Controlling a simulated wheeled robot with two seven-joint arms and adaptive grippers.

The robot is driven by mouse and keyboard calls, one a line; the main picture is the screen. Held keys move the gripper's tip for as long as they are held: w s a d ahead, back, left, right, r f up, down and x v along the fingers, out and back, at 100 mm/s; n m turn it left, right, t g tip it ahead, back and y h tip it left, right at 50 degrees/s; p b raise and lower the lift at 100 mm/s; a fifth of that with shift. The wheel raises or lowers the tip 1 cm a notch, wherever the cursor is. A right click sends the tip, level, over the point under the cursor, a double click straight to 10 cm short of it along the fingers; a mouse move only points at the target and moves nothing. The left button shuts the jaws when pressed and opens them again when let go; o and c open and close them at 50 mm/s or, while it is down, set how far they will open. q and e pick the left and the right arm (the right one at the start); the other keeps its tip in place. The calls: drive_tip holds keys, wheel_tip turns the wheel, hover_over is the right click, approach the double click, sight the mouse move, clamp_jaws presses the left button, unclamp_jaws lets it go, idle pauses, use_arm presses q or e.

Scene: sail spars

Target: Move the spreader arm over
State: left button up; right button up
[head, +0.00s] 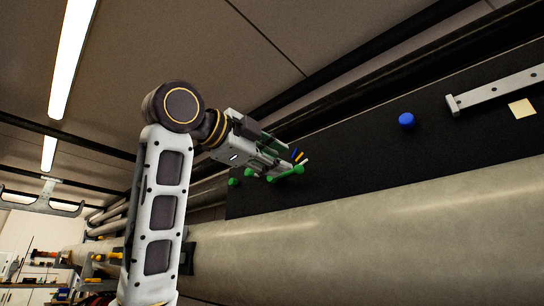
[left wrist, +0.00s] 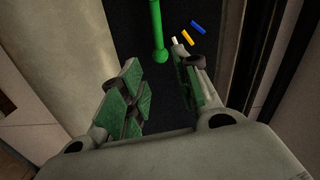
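The spreader arm appears to be the green rod (head: 287,173) with rounded ends on the dark panel. In the left wrist view the green rod (left wrist: 156,28) comes down from the top and ends in a ball. My left gripper (head: 277,168) is at the panel, close to the rod. In the left wrist view my left gripper (left wrist: 157,75) has its green-padded fingers apart, with the rod's ball end just ahead of the gap between them. Nothing shows held. The gripper hides part of the rod in the head view. My right gripper is not in view.
Small blue, yellow and white strips (left wrist: 183,35) lie beside the rod. A thick pale spar (head: 370,225) runs below the panel.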

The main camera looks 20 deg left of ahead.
sight(296, 168)
use_arm(q)
drive_tip(key=shift+p+x, duration=0.75)
drive_tip(key=shift+x, duration=2.75)
drive_tip(key=shift+w, duration=0.15)
drive_tip(key=shift+c, duration=0.5)
drive_tip(key=c, duration=0.5)
